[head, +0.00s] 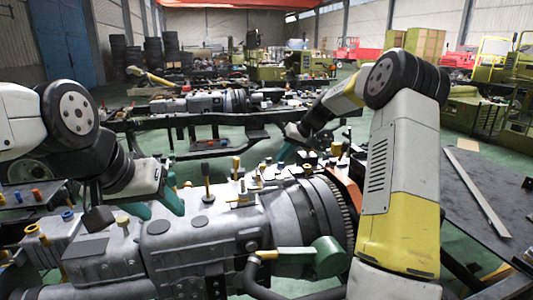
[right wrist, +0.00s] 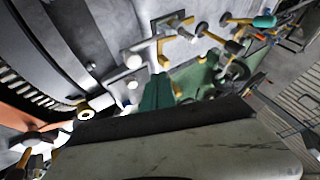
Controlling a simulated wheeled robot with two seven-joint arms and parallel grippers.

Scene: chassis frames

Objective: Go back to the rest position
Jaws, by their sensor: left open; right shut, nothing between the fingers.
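My left gripper (head: 160,204) comes in from the left over the grey gearbox casing (head: 185,245). Its teal fingers are spread, with nothing seen between them. My right arm bends at upper right and reaches inward, so my right gripper (head: 284,152) is above the far side of the casing near the ribbed bell housing (head: 318,208). Its teal fingers are small in the head view. In the right wrist view the teal fingers (right wrist: 157,92) are together and hold nothing. Whether either gripper touches the casing I cannot tell.
Yellow-topped fittings (head: 207,183) stand up from the casing. A green-capped part (head: 322,258) is in front. A dark table (head: 490,185) with a long metal strip (head: 475,190) is at right. Another chassis frame (head: 190,125) stands behind, across green floor.

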